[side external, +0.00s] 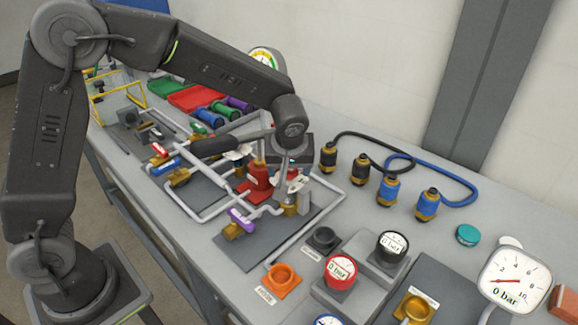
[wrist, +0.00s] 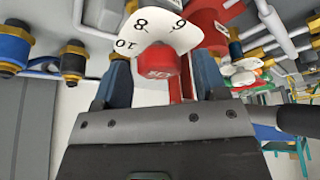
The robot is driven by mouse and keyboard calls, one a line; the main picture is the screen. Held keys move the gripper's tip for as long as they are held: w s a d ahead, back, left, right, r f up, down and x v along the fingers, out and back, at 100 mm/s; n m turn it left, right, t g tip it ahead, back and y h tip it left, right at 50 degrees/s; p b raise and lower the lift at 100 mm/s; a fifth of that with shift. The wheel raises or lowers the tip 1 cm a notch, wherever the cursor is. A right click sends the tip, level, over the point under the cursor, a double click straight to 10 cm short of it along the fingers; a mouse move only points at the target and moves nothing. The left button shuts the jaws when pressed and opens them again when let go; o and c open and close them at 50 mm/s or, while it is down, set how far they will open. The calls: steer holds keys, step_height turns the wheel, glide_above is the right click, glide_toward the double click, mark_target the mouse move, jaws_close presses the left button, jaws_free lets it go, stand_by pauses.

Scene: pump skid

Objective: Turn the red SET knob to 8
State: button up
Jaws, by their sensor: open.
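The red SET knob (wrist: 158,64) sits in front of a white dial plate (wrist: 160,30) in the wrist view. The figures 10, 8 and 6 show on the plate; the rest is cut off or hidden. I cannot make out where the knob's pointer stands. My gripper (wrist: 161,68) is open, with one blue-grey finger on each side of the knob; whether they touch it I cannot tell. In the side view my gripper (side external: 288,168) points down at the pipework beside a red pump body (side external: 259,182) and largely hides the knob.
Pipes surround the work spot, with a purple-handled valve (side external: 240,220) in front. Blue and black connectors (side external: 388,190) with cables stand to the right. Gauges, including a red one (side external: 341,270), and an orange ring (side external: 282,280) are at the front right.

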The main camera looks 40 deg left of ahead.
steer(key=shift+c, duration=0.4)
steer(key=c, duration=0.8)
steer(key=shift+m, duration=0.4)
steer(key=m+h, duration=0.1)
steer(key=m, duration=0.1)
steer(key=m+t+h, duration=0.1)
steer(key=m, duration=0.2)
steer(key=shift+a, duration=0.1)
steer(key=m+h, duration=0.1)
steer(key=m, duration=0.2)
steer(key=m+h, duration=0.1)
steer(key=m, duration=0.2)
steer(key=shift+a+m+h, duration=0.1)
steer(key=shift+m+h, duration=0.2)
steer(key=shift+m, duration=0.1)
steer(key=o, duration=0.9)
